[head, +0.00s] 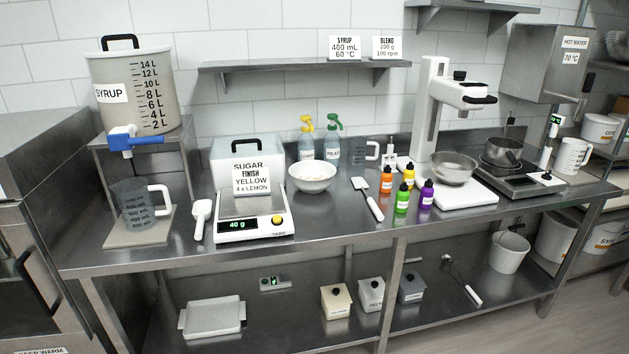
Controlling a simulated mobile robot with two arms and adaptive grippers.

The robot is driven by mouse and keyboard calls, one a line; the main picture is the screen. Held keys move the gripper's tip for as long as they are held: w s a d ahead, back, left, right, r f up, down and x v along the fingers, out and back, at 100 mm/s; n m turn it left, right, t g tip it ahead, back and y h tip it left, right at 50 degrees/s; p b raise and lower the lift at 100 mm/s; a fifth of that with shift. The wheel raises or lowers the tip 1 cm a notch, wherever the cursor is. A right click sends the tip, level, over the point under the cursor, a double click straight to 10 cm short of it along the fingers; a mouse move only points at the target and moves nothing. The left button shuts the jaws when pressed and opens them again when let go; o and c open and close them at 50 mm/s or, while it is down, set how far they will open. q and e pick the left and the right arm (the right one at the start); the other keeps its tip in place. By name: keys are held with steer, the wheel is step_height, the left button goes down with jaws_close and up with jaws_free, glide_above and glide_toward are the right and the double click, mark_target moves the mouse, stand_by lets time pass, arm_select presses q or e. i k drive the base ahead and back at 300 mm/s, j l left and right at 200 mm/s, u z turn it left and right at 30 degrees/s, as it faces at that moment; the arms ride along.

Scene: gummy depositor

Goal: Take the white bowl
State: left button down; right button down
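The white bowl (312,178) stands upright on the steel counter, just right of the sugar container and the scale. Its inside is white and looks empty. Neither of my grippers shows in the head view.
The scale (255,228) reads 40 g and stands left of the bowl. Two spray bottles (331,143) stand behind it. A white spatula (369,200) and several coloured bottles (402,198) are to the right. The steel counter (325,215) is clear in front of the bowl.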

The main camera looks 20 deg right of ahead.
mark_target(309, 176)
steer(key=i+l, duration=0.15)
steer(key=l, duration=0.15)
steer(key=i+l, duration=0.2)
steer(key=l, duration=0.15)
steer(key=i+l, duration=0.15)
steer(key=l, duration=0.15)
steer(key=i+l, duration=0.15)
steer(key=l, duration=0.2)
steer(key=u, duration=0.05)
